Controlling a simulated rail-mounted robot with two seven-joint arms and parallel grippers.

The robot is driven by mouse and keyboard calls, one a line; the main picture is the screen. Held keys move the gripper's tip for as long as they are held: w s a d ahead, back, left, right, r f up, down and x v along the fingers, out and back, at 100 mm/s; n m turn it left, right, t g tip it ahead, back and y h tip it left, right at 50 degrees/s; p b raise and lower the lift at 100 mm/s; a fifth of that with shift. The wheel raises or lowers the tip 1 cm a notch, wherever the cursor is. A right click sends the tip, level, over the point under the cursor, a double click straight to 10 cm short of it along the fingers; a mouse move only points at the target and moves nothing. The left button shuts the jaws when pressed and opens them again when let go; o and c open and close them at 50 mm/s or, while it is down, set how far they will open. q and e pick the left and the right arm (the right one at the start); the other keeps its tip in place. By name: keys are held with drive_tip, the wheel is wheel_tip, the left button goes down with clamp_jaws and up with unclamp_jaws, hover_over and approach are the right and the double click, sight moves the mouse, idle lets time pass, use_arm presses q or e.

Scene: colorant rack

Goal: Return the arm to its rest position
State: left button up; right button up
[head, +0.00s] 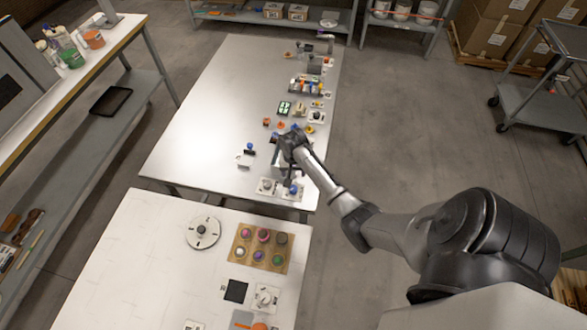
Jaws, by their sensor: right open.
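My right arm comes in from the lower right and reaches over the right side of the grey metal table (205,120). My right gripper (285,170) is at the end of it, open, over the small items near that table's front right part. What lies directly beneath the gripper is partly hidden by it. A brown rack (247,238) with several coloured round pots stands on the nearer white table (130,260). My left gripper is not in view.
A round white disc (202,232) lies left of the rack. Small parts line the grey table's right edge; its left half is bare. A shelf bench (110,50) stands at left. A cart (540,105) and cardboard boxes (490,35) are at upper right. Floor between is clear.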

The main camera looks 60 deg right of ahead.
drive_tip(key=shift+r, duration=0.35)
idle(0.3)
